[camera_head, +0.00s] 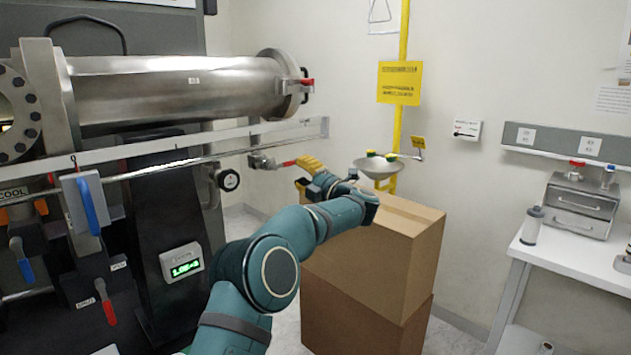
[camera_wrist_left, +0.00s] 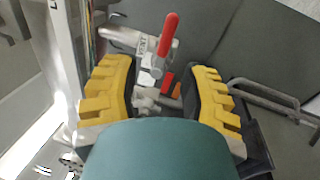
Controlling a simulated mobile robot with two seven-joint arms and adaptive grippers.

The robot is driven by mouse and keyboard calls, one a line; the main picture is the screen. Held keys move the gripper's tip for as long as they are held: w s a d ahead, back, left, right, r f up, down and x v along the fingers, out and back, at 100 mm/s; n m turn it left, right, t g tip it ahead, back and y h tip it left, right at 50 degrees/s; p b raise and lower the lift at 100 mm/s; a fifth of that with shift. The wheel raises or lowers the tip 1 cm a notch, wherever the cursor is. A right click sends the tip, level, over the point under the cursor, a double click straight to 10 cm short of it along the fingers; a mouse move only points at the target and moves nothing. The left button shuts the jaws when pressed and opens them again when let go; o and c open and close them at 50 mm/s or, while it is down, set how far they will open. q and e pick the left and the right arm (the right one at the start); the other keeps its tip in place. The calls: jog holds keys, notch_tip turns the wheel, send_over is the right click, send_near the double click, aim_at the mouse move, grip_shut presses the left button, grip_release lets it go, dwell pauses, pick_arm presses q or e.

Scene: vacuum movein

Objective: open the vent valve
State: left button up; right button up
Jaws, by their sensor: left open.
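A small metal valve (camera_head: 262,161) with a red lever (camera_head: 287,163) sits at the right end of the thin steel pipe, under the big steel tube. My left gripper (camera_head: 308,166) has yellow pads and is close to the lever's right end. In the left wrist view my left gripper (camera_wrist_left: 163,90) is open, with the valve beyond and between its fingers and nothing visibly held. My right gripper does not show.
Stacked cardboard boxes (camera_head: 373,255) stand beneath my left arm. An eyewash bowl (camera_head: 378,167) on a yellow post is just right of the gripper. Other levers, blue (camera_head: 88,207) and red (camera_head: 106,303), hang on the left. A white table (camera_head: 570,240) stands right.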

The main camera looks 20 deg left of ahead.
pick_arm(q)
jog(key=v, duration=0.5)
jog(key=shift+f, duration=0.1)
dwell(0.3)
